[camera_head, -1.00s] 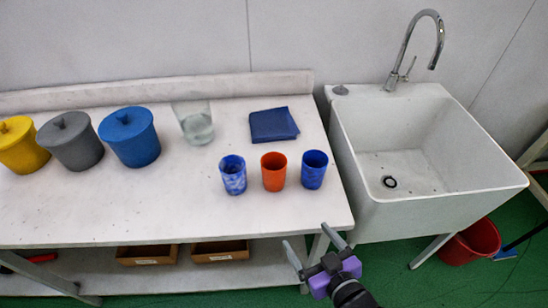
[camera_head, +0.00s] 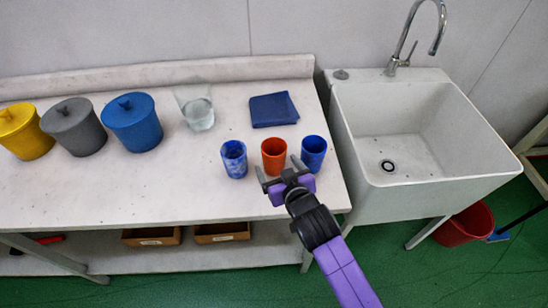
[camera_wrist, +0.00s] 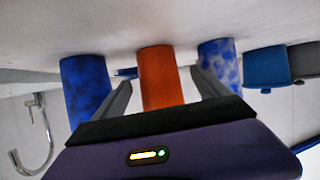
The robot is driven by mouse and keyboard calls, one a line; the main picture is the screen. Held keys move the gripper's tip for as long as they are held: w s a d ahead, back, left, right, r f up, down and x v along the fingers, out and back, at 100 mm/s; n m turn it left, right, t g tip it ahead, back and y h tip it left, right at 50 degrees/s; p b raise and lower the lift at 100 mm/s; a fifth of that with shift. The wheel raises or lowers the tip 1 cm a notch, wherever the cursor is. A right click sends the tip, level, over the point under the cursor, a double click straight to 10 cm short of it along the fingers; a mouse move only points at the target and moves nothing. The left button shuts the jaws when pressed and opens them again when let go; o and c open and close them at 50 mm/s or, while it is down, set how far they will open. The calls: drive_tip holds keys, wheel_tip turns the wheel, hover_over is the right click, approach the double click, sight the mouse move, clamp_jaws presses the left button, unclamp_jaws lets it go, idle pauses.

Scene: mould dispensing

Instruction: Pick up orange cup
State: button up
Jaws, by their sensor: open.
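The orange cup (camera_head: 273,152) stands upright on the white table, between a marbled blue-and-white cup (camera_head: 234,160) on its left and a blue cup (camera_head: 314,150) on its right. My gripper (camera_head: 277,173) is open and empty at the near side of the orange cup, its fingertips pointing at it. In the wrist view the orange cup (camera_wrist: 161,78) shows between my two open fingers (camera_wrist: 160,92). There the blue cup (camera_wrist: 86,88) is outside one finger and the marbled cup (camera_wrist: 219,66) outside the other. I cannot tell whether the fingers touch any cup.
A folded blue cloth (camera_head: 273,109) and a clear glass of liquid (camera_head: 199,115) lie farther back. Blue (camera_head: 131,122), grey (camera_head: 74,126) and yellow (camera_head: 25,132) lidded pots stand at the left. A white sink (camera_head: 425,150) adjoins the table's right. The table's front left is clear.

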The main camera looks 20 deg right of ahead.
sight(271, 154)
drive_tip(key=shift+p+x, duration=0.4)
drive_tip(key=shift+x, duration=1.8)
drive_tip(key=shift+d, duration=0.15)
drive_tip(key=shift+c, duration=0.5)
drive_tip(key=c, duration=1.5)
drive_tip(key=shift+c, duration=0.2)
drive_tip(key=shift+r, duration=0.15)
